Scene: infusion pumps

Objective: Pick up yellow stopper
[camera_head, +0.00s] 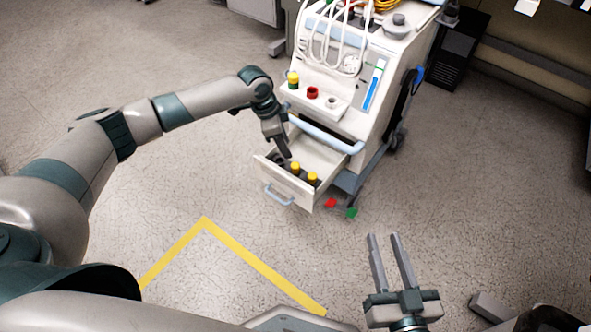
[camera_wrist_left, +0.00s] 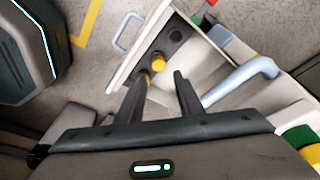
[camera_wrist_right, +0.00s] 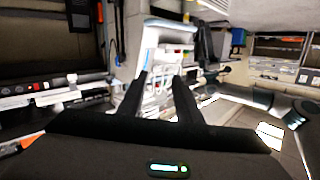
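Two yellow stoppers, one (camera_head: 295,166) nearer my left gripper and one (camera_head: 312,177) to its right, stand in the open drawer (camera_head: 272,178) of the cart. In the left wrist view one stopper (camera_wrist_left: 158,65) shows just beyond the fingertips; the other (camera_wrist_left: 146,76) is partly hidden by the left finger. My left gripper (camera_head: 286,152) reaches down over the drawer. Its fingers (camera_wrist_left: 162,78) are apart with nothing visibly held. My right gripper (camera_head: 384,236) is open and empty, well away from the cart at the lower right; its spread fingers also show in the right wrist view (camera_wrist_right: 160,78).
A yellow-topped green piece (camera_head: 293,79), a red piece (camera_head: 312,92) and a white one stand on the cart top. A blue handle bar (camera_head: 326,136) runs above the drawer. Red and green pieces (camera_head: 351,213) lie on the floor. The floor left of the drawer is clear.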

